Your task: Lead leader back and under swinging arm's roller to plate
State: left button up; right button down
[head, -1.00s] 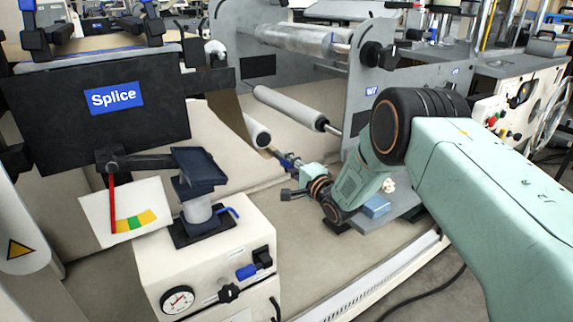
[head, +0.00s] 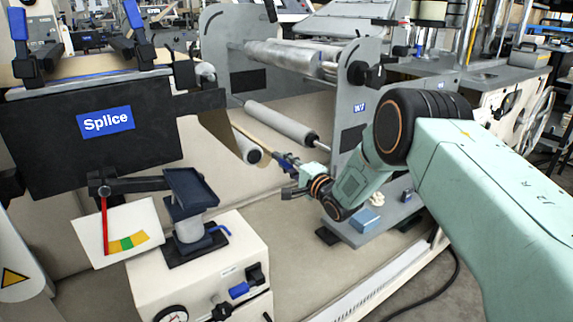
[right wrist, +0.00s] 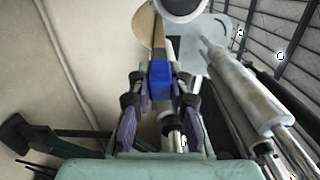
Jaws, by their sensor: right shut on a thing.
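My right gripper (head: 288,161) is shut on the end of the brown leader, at a blue piece (right wrist: 160,80) that sits between the fingers in the right wrist view. The leader (head: 259,137) runs as a narrow brown strip up and left from the gripper, past the pale end of a roller (head: 254,157). A wider brown sheet (head: 217,122) hangs beside the dark plate labelled Splice (head: 60,125). In the right wrist view the strip (right wrist: 158,48) leads away toward a pale round end (right wrist: 182,5). I cannot tell which roller the swinging arm carries. My left gripper is not in view.
A long pale roller (head: 280,124) reaches toward the grey side plate (head: 352,95) marked W7. A white box (head: 200,275) with a dark stand and a gauge is at front left. A blue block (head: 366,219) lies on a grey step. The floor between is clear.

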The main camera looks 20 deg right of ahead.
notch_tip(320, 180, up, 38)
jog(key=p, duration=2.7)
jog(key=shift+p, duration=0.35)
jog(key=shift+r, duration=0.15)
jog(key=r+p, duration=0.1)
jog(key=r, duration=0.1)
jog(key=d+r+p, duration=0.1)
jog(key=r+p, duration=0.1)
jog(key=shift+w+d+r+p, duration=0.1)
jog(key=shift+w+r+p, duration=0.05)
jog(key=shift+r+p, duration=0.2)
jog(key=shift+d+r, duration=0.1)
